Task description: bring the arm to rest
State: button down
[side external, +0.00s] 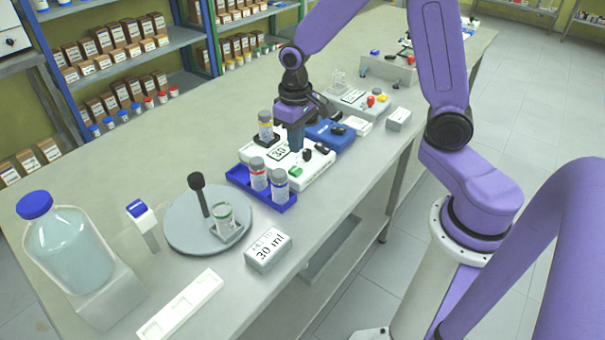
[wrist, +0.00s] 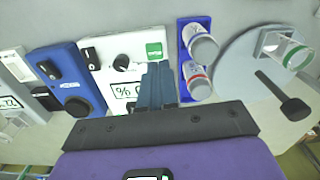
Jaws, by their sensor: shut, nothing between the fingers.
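My gripper (side external: 296,142) is shut and empty. It points down over the white device with a display (side external: 314,168), between its label and its knobs. Whether the fingertips touch the device cannot be told. In the wrist view my gripper (wrist: 158,72) shows as two blue fingers pressed together, with the white device (wrist: 127,55) behind them. My purple arm reaches across from the right side of the bench.
A blue tray (side external: 238,178) with two capped vials stands close left of the gripper; another vial (side external: 265,126) stands behind. A blue device (side external: 330,134) is at right. A round plate (side external: 182,236) holds a glass beaker (side external: 224,217). A large bottle (side external: 68,245) stands front left.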

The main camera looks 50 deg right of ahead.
jog(key=s+a+r+n, duration=0.1)
jog(key=s+n, duration=0.3)
jog(key=s, duration=0.4)
jog(key=s+a+r+n, duration=0.1)
jog(key=s+r+n, duration=0.2)
jog(key=s, duration=0.4)
jog(key=s+a+r+n, duration=0.1)
jog(key=s+r+n, duration=0.2)
jog(key=s, duration=0.5)
jog(key=shift+s+n, duration=0.3)
jog(key=shift+n, duration=0.6)
dwell(1.2)
